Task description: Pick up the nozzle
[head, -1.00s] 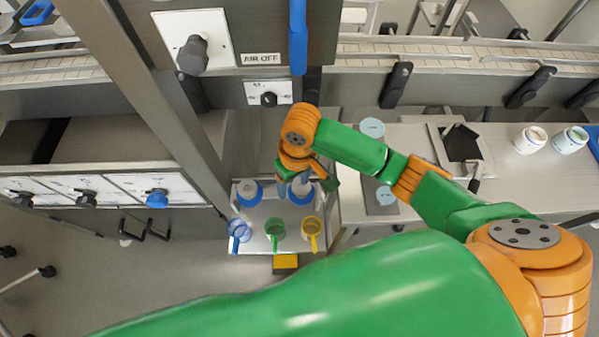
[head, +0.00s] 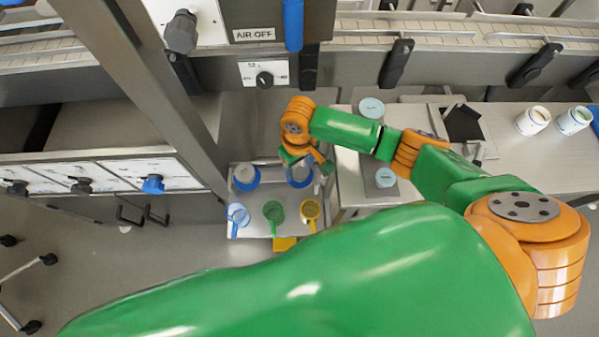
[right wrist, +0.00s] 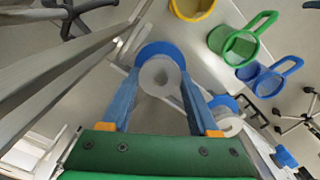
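Two white nozzle-like pieces with blue round bases stand on a small metal tray table: the left one (head: 246,177) is in the open, the right one (head: 300,177) is partly hidden by my right gripper (head: 302,165). In the right wrist view the right piece (right wrist: 160,77) lies between the two blue fingers of my right gripper (right wrist: 158,82). The fingers are apart, with visible gaps beside the white part; I see no clear contact. The other piece (right wrist: 228,124) shows right of the fingers. My left gripper is not in view.
Blue (head: 237,214), green (head: 273,212) and yellow (head: 310,210) handled cups stand along the tray table's (head: 258,226) front edge. A steel post (head: 150,90) rises at left. A worktop with white jars (head: 532,120) is at right.

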